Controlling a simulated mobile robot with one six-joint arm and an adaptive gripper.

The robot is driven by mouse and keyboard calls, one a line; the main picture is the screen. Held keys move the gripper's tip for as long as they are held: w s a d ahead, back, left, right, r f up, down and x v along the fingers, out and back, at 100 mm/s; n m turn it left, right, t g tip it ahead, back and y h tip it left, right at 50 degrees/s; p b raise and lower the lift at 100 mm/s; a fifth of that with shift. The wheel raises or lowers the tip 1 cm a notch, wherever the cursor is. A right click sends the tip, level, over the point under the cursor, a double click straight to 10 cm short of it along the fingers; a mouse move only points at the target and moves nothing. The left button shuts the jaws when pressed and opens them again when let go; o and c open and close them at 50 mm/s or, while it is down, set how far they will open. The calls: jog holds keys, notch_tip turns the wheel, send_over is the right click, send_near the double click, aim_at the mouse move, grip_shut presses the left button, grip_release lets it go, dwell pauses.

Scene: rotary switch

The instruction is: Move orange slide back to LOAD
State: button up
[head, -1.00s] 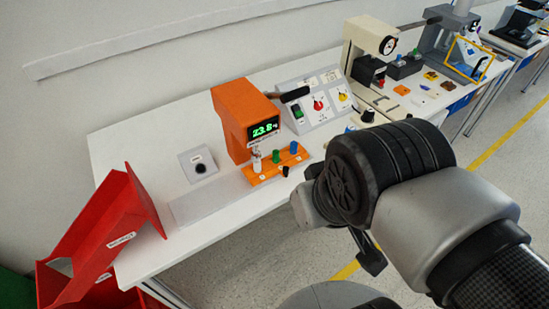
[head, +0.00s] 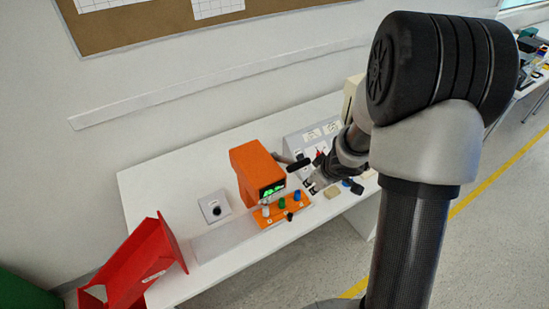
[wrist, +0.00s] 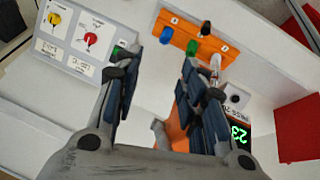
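The orange slide (head: 275,220) lies on the table in front of the orange machine (head: 248,165), at the right end of a pale track (head: 222,241). It carries blue, green and white pegs and a black knob (head: 290,217). The slide (wrist: 222,46) is at the top of the wrist view. My gripper (wrist: 155,60) is open and empty, its fingers pointing towards the slide's blue-peg end. In the head view it hangs just right of the machine and slide. The green display (wrist: 239,133) shows partly behind a finger. I cannot read any LOAD mark.
A sloped panel with red and yellow knobs (wrist: 75,40) stands close beside my gripper. A grey box with a black button (head: 214,207) sits left of the machine. A red bin (head: 150,252) stands at the table's left end.

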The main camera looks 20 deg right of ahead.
aim_at(291, 215)
jog(key=w+a+f+y+b, duration=0.1)
jog(key=a+f+b, duration=0.1)
jog(key=f, duration=0.5)
jog(key=w+a+f+g+b, duration=0.1)
jog(key=a+f+b, duration=0.1)
jog(key=f, duration=0.5)
jog(key=w+a+f+n+y+b, duration=0.1)
jog(key=a+f+b, duration=0.1)
jog(key=f+b, duration=0.2)
notch_tip(291, 215, down, 3)
jog(key=shift+a+r+g+y, duration=0.1)
jog(key=shift+a+g+y, duration=0.05)
jog(key=shift+g+y, duration=0.15)
grip_shut()
